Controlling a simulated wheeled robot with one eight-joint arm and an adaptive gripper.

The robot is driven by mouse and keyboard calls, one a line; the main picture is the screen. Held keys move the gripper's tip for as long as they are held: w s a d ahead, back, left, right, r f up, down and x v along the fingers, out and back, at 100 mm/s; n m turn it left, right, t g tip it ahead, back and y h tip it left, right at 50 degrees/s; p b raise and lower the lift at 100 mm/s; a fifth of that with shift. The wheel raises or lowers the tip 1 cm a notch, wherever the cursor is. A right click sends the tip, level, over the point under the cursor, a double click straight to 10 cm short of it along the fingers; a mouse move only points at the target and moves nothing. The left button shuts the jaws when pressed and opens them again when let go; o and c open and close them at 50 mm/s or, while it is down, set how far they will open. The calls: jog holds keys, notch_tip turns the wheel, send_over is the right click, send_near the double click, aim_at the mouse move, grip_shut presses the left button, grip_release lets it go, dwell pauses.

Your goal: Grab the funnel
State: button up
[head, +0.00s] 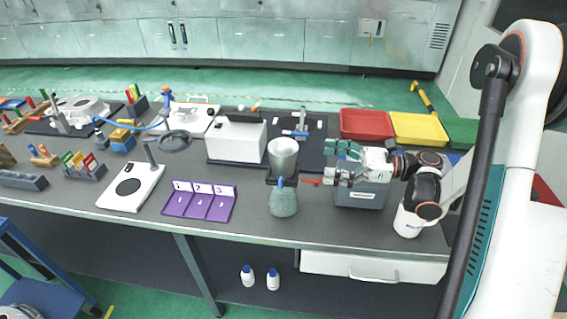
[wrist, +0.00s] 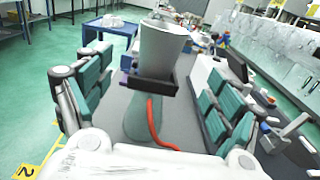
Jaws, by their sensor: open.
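The funnel (head: 283,153) is a grey, wide-mouthed cup shape, upright in a dark bracket (head: 270,180) above a grey-green rounded vessel (head: 283,203). In the wrist view the funnel (wrist: 163,48) stands ahead, between the lines of my two fingers, with the dark bracket (wrist: 152,84) below its rim part. My gripper (head: 334,162) is open and empty, to the right of the funnel and apart from it. In the wrist view my gripper (wrist: 157,80) shows its green-padded fingers spread wide. The funnel's lower end is hidden by the bracket.
A red hose (wrist: 155,125) hangs from the bracket near my gripper. A grey bin (head: 360,195) stands under my gripper. A white box (head: 236,140) is behind left of the funnel. Red (head: 366,124) and yellow (head: 418,128) trays lie at the back right. A purple rack (head: 200,203) is left.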

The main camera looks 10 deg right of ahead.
aim_at(283, 157)
jog(key=b+x, duration=0.1)
jog(key=x, duration=0.3)
jog(key=b+x, duration=0.1)
jog(key=x, duration=0.3)
jog(key=b+x, duration=0.1)
jog(key=x, duration=0.3)
jog(key=shift+f, duration=0.3)
jog(key=shift+w+a+r, duration=0.15)
jog(key=shift+a, duration=0.2)
jog(key=c, duration=1.2)
